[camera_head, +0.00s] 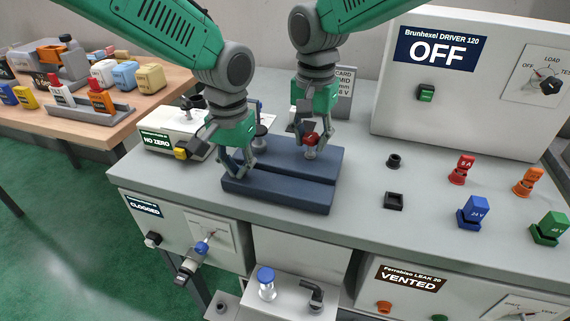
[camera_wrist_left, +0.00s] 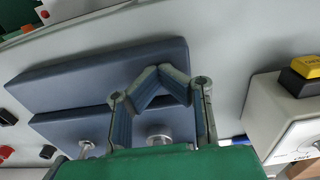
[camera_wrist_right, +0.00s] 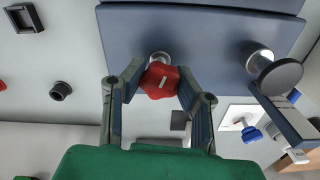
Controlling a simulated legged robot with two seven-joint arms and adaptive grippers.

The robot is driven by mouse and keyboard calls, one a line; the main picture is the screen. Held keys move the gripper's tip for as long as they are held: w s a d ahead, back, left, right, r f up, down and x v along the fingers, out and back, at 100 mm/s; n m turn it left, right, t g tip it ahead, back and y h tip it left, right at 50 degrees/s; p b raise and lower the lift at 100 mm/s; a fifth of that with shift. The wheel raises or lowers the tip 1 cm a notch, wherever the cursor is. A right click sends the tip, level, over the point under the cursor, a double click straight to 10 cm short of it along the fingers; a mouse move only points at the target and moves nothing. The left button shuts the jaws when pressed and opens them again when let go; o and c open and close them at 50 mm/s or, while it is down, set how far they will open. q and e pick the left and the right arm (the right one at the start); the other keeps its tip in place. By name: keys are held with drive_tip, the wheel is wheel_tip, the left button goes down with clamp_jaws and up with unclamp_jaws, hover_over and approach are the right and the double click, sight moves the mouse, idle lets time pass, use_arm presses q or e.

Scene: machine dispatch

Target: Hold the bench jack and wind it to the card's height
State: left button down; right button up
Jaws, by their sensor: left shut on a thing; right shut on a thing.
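The bench jack is a dark blue block (camera_head: 290,195) with a groove across its top, lying on the grey bench; it also shows in the left wrist view (camera_wrist_left: 110,70). My left gripper (camera_head: 236,172) is shut on the jack near its left end. A red knob (camera_head: 310,138) on a silver shaft rises from the jack. My right gripper (camera_head: 311,150) is shut on this knob, which shows between its fingers in the right wrist view (camera_wrist_right: 160,82). The jack's black disc (camera_wrist_right: 280,76) stands on a silver post. The card (camera_head: 345,85) stands behind, partly hidden by my right arm.
A white driver box (camera_head: 480,110) reading OFF stands at the back right. Red (camera_head: 462,170), orange (camera_head: 528,181), blue (camera_head: 473,213) and green (camera_head: 549,229) plugs stand right of the jack. A white NO ZERO box (camera_head: 175,130) is close on the left.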

drive_tip(key=m, duration=0.4)
drive_tip(key=o, duration=1.1)
drive_tip(key=shift+r, duration=2.05)
drive_tip(key=shift+o, duration=0.3)
